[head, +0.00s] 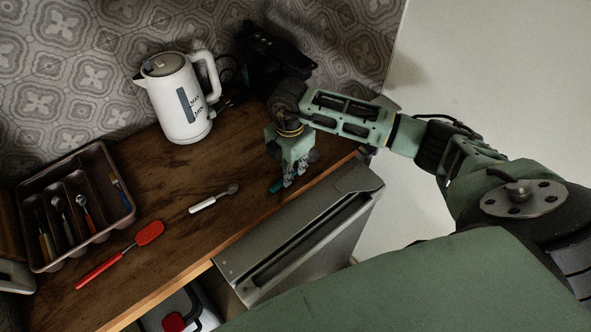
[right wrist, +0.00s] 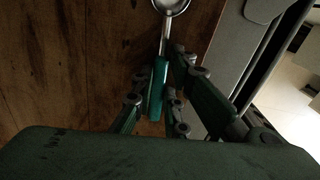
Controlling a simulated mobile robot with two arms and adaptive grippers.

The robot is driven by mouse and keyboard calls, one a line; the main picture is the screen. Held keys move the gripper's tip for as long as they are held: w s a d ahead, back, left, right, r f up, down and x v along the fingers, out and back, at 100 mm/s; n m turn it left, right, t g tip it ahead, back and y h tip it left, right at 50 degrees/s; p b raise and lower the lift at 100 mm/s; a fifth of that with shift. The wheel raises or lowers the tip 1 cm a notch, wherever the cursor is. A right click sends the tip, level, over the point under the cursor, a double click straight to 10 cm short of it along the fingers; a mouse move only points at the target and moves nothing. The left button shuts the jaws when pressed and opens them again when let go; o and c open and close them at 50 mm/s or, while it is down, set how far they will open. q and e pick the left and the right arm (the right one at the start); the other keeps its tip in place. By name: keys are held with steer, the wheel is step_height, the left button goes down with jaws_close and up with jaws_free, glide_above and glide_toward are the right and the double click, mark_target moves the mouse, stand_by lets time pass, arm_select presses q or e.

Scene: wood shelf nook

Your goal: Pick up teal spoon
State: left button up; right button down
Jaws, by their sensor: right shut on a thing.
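The teal spoon has a teal handle (right wrist: 158,88) and a metal bowl (right wrist: 172,5), both clear in the right wrist view. In the head view only a small teal part (head: 275,187) shows beside my fingertips, low at the counter's right end. My right gripper (head: 291,178) points down and is shut on the handle, with fingers on both sides of it in the right wrist view (right wrist: 165,98). I cannot tell whether the spoon touches the counter. My left gripper is not in view.
A white-handled spoon (head: 213,199) and a red spatula (head: 118,254) lie on the wooden counter (head: 180,225). A cutlery tray (head: 100,236) with several utensils is at left. A white kettle (head: 178,98) stands behind. An open grey appliance door (head: 300,240) is just in front.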

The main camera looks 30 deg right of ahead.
step_height(320, 180, up, 10)
steer(key=b, duration=0.2)
steer(key=shift+b, duration=0.4)
stand_by(0.6)
